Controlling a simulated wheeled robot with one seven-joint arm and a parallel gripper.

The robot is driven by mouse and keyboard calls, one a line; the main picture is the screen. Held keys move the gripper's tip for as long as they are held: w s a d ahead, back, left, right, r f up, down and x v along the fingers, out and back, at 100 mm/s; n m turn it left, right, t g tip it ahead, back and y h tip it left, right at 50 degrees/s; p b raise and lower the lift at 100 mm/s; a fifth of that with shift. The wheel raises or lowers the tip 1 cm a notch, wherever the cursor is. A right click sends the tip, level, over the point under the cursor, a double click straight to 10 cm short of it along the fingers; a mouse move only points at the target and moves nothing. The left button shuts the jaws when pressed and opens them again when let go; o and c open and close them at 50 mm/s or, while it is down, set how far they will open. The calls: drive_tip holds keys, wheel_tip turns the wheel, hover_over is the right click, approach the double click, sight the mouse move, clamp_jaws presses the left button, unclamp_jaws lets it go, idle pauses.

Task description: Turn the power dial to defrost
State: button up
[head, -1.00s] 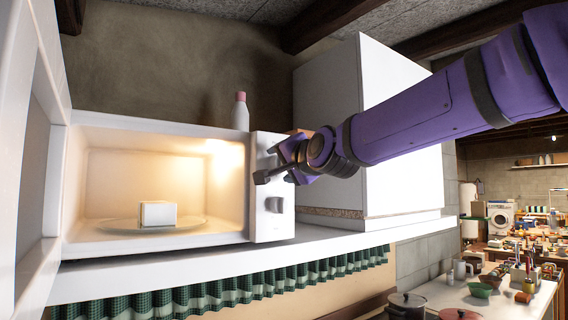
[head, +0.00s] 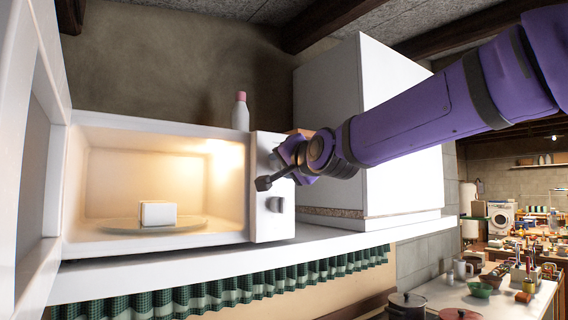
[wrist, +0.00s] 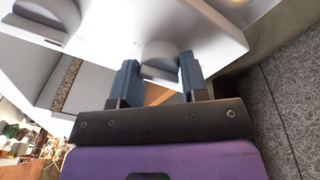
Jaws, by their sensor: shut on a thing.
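The white microwave (head: 258,222) stands on a shelf with its door open and its inside lit. Its front panel, right of the opening, has two dials. The lower dial (head: 275,204) is bare in the head view and also shows at the upper left of the wrist view (wrist: 48,18). My gripper (head: 272,171) is at the upper dial (wrist: 160,58), which sits between the two fingers in the wrist view. The gripper is shut on it. In the head view my fingers mostly hide this dial. No dial markings are readable.
A white block (head: 158,214) sits on the glass plate (head: 118,226) inside the microwave. The open door (head: 32,160) stands at the left. A pink-capped bottle (head: 240,112) is behind the microwave, and a tall white cabinet (head: 400,150) is right of it.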

drive_tip(key=n+y, duration=0.1)
drive_tip(key=n, duration=0.7)
drive_tip(key=n+y, duration=0.1)
drive_tip(key=n, duration=0.7)
drive_tip(key=n+y, duration=0.1)
drive_tip(key=n, duration=0.7)
drive_tip(key=shift+w+d+f+n+g, duration=0.1)
drive_tip(key=shift+d+f+n+g, duration=0.1)
drive_tip(key=shift+n+g, duration=0.15)
drive_tip(key=o, duration=0.9)
drive_tip(key=shift+y, duration=0.3)
